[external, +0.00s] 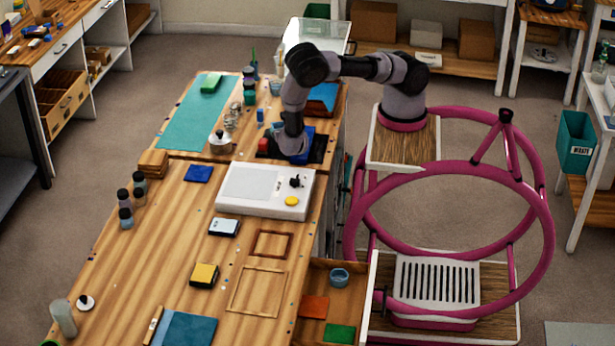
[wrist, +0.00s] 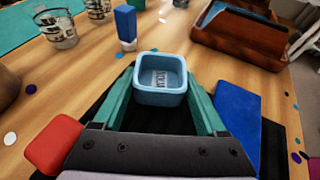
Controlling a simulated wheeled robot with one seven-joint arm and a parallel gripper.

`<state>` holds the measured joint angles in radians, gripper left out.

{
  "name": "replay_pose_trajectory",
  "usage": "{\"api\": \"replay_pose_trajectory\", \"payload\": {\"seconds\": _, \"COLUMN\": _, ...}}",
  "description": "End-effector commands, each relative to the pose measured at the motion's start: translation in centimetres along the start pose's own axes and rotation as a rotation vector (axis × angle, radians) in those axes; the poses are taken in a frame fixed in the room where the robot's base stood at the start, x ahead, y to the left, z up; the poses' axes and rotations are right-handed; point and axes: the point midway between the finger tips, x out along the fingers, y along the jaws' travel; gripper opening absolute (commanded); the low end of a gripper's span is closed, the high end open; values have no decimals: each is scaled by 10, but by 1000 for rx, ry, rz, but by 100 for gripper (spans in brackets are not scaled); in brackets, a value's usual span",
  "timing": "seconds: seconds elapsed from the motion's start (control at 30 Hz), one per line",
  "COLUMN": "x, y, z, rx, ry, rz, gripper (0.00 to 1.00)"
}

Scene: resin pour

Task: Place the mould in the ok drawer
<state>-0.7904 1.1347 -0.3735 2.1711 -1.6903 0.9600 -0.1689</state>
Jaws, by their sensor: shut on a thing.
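My gripper (wrist: 160,88) is shut on a small light-blue square mould (wrist: 160,75), with a teal finger on each side of it. The mould is upright and open at the top, with a printed label inside. In the external view my gripper (external: 291,146) is low over the far part of the workbench, and the arm hides the mould. An open drawer (external: 372,296) sticks out at the bench's near right side, with a blue round cup, an orange piece and a green piece inside. No label shows on it, so I cannot tell if it is the ok drawer.
A red block (wrist: 55,143) and a blue block (wrist: 238,120) flank my gripper above a black mat (external: 319,151). A brown tray (wrist: 240,36) and a blue bottle (wrist: 125,25) stand beyond. A white light-box (external: 250,188) lies between my gripper and the drawer.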

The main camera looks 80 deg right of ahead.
Motion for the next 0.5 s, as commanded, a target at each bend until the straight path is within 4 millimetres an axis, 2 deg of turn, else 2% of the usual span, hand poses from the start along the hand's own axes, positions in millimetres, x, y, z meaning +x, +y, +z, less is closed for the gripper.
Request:
{"api": "replay_pose_trajectory", "payload": {"seconds": 0.1, "x": 4, "y": 0, "z": -8, "rx": 1, "ry": 0, "rz": -1, "gripper": 19}}
{"api": "replay_pose_trajectory", "payload": {"seconds": 0.4, "x": 5, "y": 0, "z": -10, "rx": 0, "ry": 0, "rz": -1, "gripper": 19}}
{"api": "replay_pose_trajectory", "payload": {"seconds": 0.43, "x": 5, "y": 0, "z": -11, "rx": 1, "ry": 0, "rz": 0, "gripper": 78}}
{"api": "replay_pose_trajectory", "payload": {"seconds": 0.5, "x": 4, "y": 0, "z": -10, "rx": 1, "ry": 0, "rz": 0, "gripper": 100}}
